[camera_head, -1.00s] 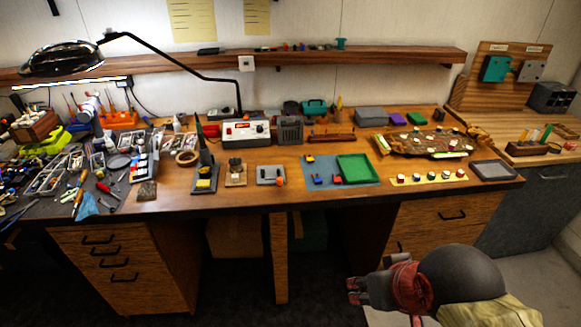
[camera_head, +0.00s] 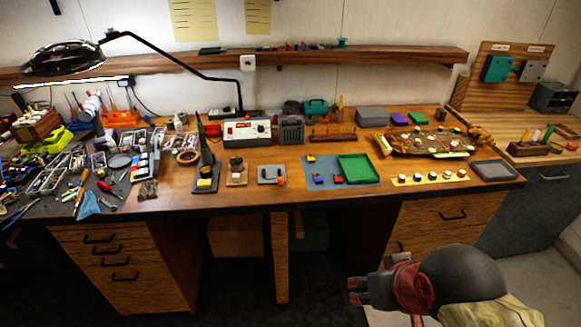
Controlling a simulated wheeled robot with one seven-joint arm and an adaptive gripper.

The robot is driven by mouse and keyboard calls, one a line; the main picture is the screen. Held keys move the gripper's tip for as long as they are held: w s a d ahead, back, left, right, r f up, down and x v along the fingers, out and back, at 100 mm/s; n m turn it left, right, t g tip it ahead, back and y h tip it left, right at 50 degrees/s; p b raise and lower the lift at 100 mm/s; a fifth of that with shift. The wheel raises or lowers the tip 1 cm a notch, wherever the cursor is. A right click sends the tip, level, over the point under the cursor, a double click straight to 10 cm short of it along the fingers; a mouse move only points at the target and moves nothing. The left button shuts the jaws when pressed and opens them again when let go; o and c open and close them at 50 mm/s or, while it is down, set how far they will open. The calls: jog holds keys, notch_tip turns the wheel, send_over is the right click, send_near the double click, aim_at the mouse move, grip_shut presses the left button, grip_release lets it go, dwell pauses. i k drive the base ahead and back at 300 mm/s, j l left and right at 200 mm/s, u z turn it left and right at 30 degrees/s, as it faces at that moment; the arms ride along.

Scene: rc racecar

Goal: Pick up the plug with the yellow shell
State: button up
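Small plugs lie on a blue mat (camera_head: 370,186) on the wooden workbench. My gripper (camera_head: 356,291) is at the lower right, in front of the bench and well apart from the mat, pointing left. It seems to hold nothing; the finger gap is unclear.
A green tray (camera_head: 358,156) stands on the mat's right. A yellow strip (camera_head: 450,176) with several round pieces lies to the right. Tools crowd the bench's left; a black lamp (camera_head: 62,58) overhangs there. The bench's front edge lies between my gripper and the mat.

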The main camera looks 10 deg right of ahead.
aim_at(311, 159)
jog(key=i+j+z, duration=0.1)
jog(key=i, duration=0.35)
jog(key=i+j+z, duration=0.1)
jog(key=i, duration=0.3)
jog(key=i+j+z, duration=0.1)
jog(key=i+j, duration=0.25)
jog(key=i+j+z, duration=0.1)
jog(key=i+j, duration=0.15)
jog(key=i, duration=0.25)
